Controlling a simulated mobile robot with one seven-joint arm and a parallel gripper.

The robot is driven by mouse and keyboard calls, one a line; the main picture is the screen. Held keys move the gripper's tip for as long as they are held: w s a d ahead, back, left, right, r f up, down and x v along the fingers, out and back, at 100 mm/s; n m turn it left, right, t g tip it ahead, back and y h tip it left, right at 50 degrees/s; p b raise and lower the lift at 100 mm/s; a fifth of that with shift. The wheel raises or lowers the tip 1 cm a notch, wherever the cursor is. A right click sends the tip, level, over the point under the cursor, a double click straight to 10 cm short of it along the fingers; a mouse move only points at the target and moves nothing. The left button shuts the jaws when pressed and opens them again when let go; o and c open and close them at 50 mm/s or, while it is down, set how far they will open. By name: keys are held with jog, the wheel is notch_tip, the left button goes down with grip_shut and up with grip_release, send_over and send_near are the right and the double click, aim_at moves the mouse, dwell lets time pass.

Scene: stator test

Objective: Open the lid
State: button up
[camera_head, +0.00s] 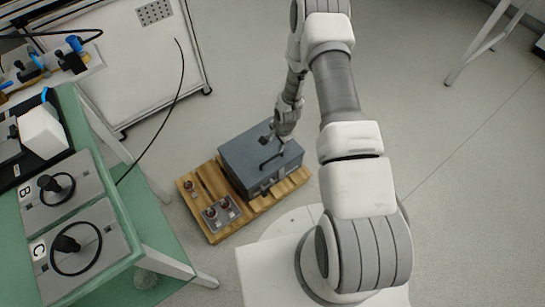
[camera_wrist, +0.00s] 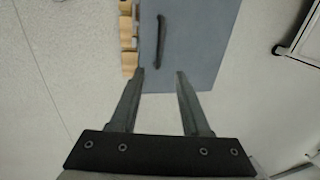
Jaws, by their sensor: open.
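A grey-blue box with a flat lid (camera_head: 247,148) stands on a wooden pallet on the floor. The lid looks shut. A dark bar handle (camera_head: 272,161) lies along its top. In the wrist view the lid (camera_wrist: 205,50) fills the upper middle, and the handle (camera_wrist: 160,40) runs lengthwise on it, ahead of the fingertips. My gripper (camera_head: 277,136) is over the far part of the box in the head view. In the wrist view my gripper (camera_wrist: 160,74) is open, with nothing between its two fingers. I cannot tell its height above the lid.
The wooden pallet (camera_head: 204,177) extends left of the box and carries a small metal block (camera_head: 221,213) with fittings. A green table (camera_head: 135,238) with devices B and C stands at left. A white cabinet (camera_head: 150,60) is behind.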

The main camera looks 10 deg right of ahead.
aim_at(273, 158)
jog(key=f+b, duration=0.1)
jog(key=f, duration=0.3)
jog(key=w+f+b, duration=0.1)
jog(key=f, duration=0.4)
jog(key=w+a+f+b, duration=0.1)
jog(key=f+b, duration=0.1)
jog(key=f, duration=0.2)
jog(key=shift+w+f, duration=0.2)
jog(key=shift+w, duration=0.05)
jog(key=shift+c, duration=0.2)
grip_shut()
dwell(0.6)
